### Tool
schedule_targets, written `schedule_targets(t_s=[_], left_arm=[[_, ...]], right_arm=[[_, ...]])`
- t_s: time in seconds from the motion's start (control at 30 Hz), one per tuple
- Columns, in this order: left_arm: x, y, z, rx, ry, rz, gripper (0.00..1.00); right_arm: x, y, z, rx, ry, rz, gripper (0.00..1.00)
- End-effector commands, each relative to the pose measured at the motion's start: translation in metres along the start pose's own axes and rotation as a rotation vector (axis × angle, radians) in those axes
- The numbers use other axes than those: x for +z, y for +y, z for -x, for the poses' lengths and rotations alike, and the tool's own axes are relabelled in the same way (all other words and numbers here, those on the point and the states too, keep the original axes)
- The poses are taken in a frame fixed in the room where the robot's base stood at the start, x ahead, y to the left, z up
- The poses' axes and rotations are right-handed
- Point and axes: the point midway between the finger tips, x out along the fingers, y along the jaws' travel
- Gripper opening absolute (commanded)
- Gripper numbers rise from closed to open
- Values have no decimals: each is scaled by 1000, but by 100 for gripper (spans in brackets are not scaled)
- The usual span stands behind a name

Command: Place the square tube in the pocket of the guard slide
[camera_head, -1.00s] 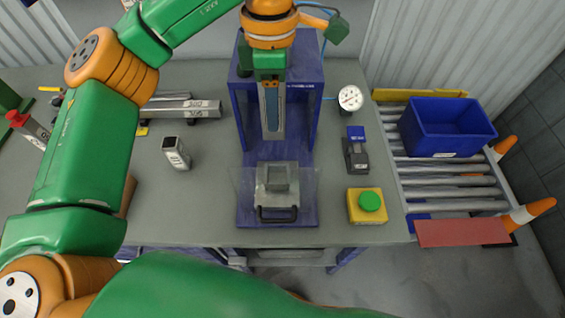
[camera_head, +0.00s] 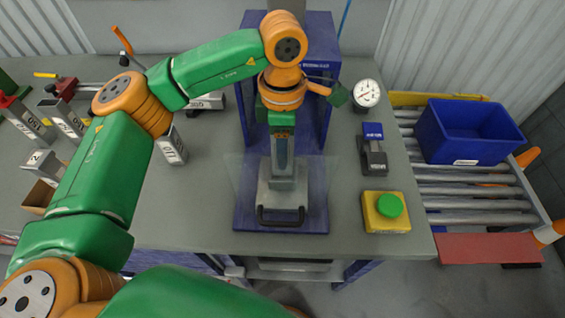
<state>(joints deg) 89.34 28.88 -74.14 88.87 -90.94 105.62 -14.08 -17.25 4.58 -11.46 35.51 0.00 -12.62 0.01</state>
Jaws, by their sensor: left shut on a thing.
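My left gripper (camera_head: 283,140) hangs over the guard slide from above and is shut on the grey square tube (camera_head: 284,181). The tube is upright, and its upper part is partly hidden by the gripper. The guard slide (camera_head: 282,214) is a grey block with a dark front handle and a clear guard, on a blue base in front of the blue press frame. The tube's lower end is at the slide's pocket and covers the pocket's opening. I cannot tell how deep it sits. My right gripper is not in view.
A green button on a yellow box (camera_head: 384,224), a dark clamp-like device (camera_head: 373,160) and a dial gauge (camera_head: 367,93) stand to the right. A blue bin (camera_head: 466,134) rests on rollers. Another square tube (camera_head: 173,151) and several labelled pieces lie to the left.

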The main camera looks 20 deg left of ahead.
Motion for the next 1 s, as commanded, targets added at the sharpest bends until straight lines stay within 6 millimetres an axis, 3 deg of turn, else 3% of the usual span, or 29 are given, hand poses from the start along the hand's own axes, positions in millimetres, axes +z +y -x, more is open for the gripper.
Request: schedule_targets(t_s=[0.2, 0.57, 0.6, 0.67, 1.0], left_arm=[[0, -1, -37, -2, 1, -1, 0], [0, 0, -45, 0, 0, -1, 0], [0, 0, -43, 0, 1, -1, 60], [0, 0, -42, 0, 1, -1, 77], [0, 0, -39, 0, 1, -1, 80]], right_arm=[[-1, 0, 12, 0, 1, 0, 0], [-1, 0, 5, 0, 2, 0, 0], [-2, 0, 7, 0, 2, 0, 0], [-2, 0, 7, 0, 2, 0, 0], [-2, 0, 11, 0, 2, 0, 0]])
